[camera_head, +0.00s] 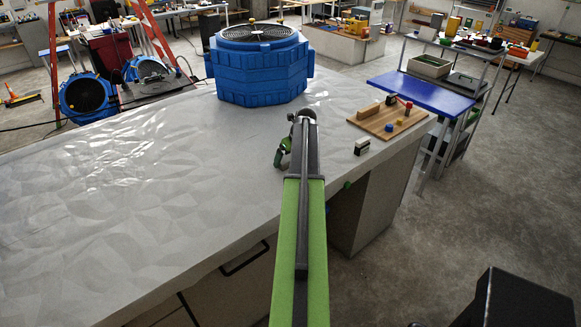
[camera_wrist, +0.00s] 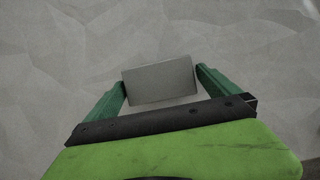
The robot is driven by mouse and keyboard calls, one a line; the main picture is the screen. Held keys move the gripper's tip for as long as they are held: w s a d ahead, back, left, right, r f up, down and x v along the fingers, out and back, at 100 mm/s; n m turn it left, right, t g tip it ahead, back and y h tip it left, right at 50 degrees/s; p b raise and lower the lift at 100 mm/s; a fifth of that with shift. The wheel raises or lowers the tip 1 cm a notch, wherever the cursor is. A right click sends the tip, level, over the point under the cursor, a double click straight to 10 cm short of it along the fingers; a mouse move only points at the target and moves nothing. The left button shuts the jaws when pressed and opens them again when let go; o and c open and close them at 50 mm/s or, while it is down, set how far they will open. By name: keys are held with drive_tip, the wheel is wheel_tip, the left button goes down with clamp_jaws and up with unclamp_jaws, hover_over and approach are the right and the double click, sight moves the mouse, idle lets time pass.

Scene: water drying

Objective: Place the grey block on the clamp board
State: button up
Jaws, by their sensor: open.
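In the wrist view a plain grey block (camera_wrist: 160,82) lies on the pale countertop between the two green fingers of my gripper (camera_wrist: 160,80). The fingers are open, one at each end of the block; whether they touch it I cannot tell. In the head view my gripper (camera_head: 283,150) is low over the counter at the end of my arm, which hides part of it. I cannot make out the grey block there. The clamp board (camera_head: 377,126), a wooden board with a wooden bar and small coloured parts, lies on the counter to the right of my gripper.
A large blue fan unit (camera_head: 262,75) stands behind my gripper. The counter (camera_head: 130,190) is clear to the left. A blue-topped table (camera_head: 420,92) stands beyond the right edge.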

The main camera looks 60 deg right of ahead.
drive_tip(key=shift+w+f, duration=0.1)
drive_tip(key=shift+f, duration=0.2)
drive_tip(key=c, duration=1.3)
drive_tip(key=shift+r, duration=0.1)
drive_tip(key=shift+c, duration=0.2)
